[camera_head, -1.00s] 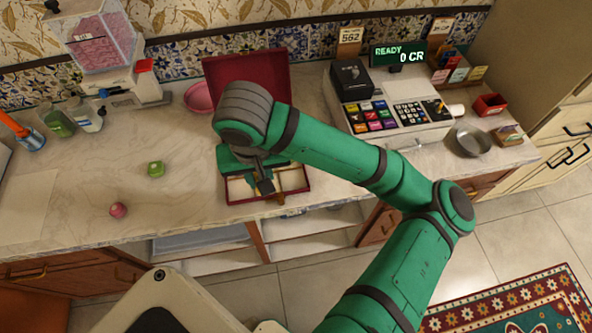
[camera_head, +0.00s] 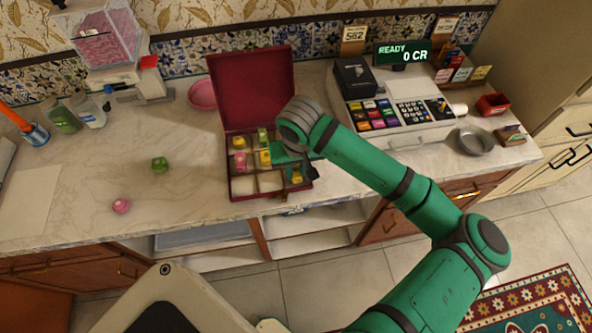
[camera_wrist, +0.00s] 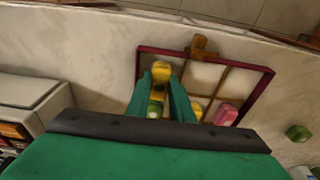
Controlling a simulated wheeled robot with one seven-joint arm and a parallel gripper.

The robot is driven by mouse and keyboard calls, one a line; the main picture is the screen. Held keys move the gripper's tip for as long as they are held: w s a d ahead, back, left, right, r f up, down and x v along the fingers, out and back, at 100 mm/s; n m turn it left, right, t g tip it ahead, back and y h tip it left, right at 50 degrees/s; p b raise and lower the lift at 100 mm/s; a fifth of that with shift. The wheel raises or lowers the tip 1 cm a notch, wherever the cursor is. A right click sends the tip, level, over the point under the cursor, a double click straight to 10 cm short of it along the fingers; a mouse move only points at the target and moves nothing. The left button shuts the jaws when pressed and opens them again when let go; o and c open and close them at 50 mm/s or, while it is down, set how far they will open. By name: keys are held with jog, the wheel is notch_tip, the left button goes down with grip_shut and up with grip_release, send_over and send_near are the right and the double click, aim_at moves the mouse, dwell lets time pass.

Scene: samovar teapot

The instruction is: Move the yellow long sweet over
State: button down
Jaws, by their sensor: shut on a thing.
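A yellow long sweet (camera_head: 297,178) is between the fingertips of my gripper (camera_head: 295,173), at the right front corner of the open red box (camera_head: 243,194). In the wrist view my gripper (camera_wrist: 162,92) is shut on this yellow sweet (camera_wrist: 161,70), with a yellow-green sweet (camera_wrist: 155,102) seen behind it between the fingers. I cannot tell whether the held sweet touches the box floor. Other sweets in the box include a pink one (camera_head: 240,161) and a yellow one (camera_head: 265,157). The front left and front middle compartments look empty.
A green sweet (camera_head: 160,165) and a pink ball-like sweet (camera_head: 121,206) lie on the counter (camera_head: 190,200) left of the box. The raised lid (camera_head: 250,85) stands behind the box. A cash register (camera_head: 390,110) is to the right. The left counter has free room.

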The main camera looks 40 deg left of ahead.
aim_at(297, 177)
jog(key=shift+f, duration=0.4)
jog(key=shift+f, duration=0.2)
jog(key=c, duration=1.8)
grip_release()
jog(key=shift+c, duration=0.2)
jog(key=shift+r, duration=0.15)
notch_tip(297, 177, up, 12)
jog(key=s+d, duration=0.1)
jog(key=shift+d, duration=0.2)
jog(key=shift+s, duration=0.1)
